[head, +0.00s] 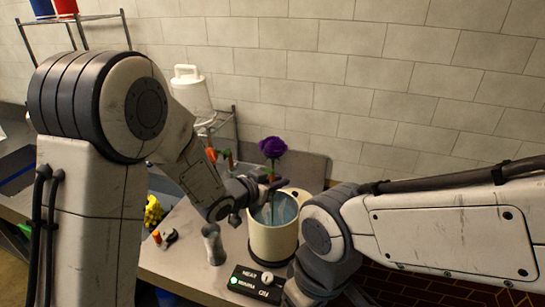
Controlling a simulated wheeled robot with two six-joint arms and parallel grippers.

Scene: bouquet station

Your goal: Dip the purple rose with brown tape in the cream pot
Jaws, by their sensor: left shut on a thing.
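The purple rose (272,148) is upright above the cream pot (272,240). Its green stem runs down toward the bluish liquid inside the pot. My left gripper (272,187) is shut on the rose's stem just over the pot's rim.
A yellow flower (153,211) and orange items (211,154) are farther left. A wire rack with a white jug (191,95) stands behind.

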